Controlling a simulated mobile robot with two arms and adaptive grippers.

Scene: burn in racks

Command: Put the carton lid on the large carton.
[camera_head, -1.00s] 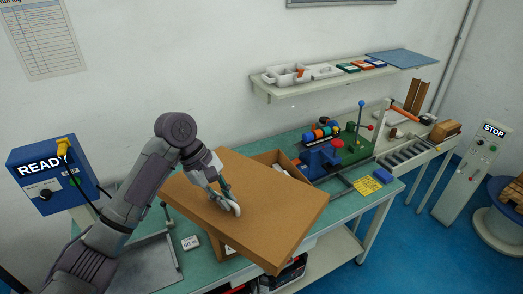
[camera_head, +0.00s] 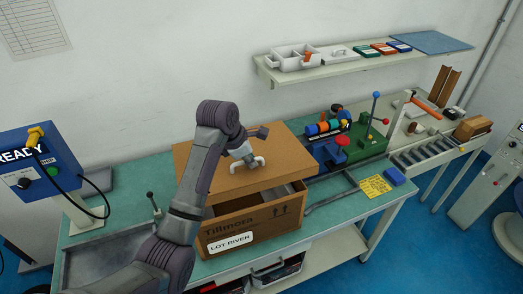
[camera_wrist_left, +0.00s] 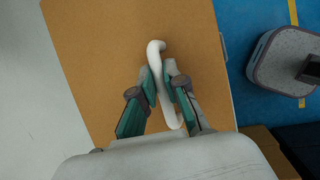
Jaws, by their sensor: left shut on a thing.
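The carton lid (camera_head: 212,165) is a flat brown panel with a white handle (camera_wrist_left: 157,52). My left gripper (camera_head: 254,163) is shut on this handle; the fingers also show around it in the wrist view (camera_wrist_left: 160,82). The lid is over the back and left part of the large carton (camera_head: 222,221), a brown box marked "Tillmora" with a "LOT RIVER" label. The carton's front and right part is uncovered and its open inside shows. I cannot tell whether the lid touches the carton's rim. My right gripper is not in view.
The carton stands on a green workbench (camera_head: 347,217). A metal tray (camera_head: 105,262) lies at left, near a blue READY box (camera_head: 33,172). A blue and green fixture (camera_head: 335,150) stands right of the carton. A shelf (camera_head: 350,66) hangs on the wall behind.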

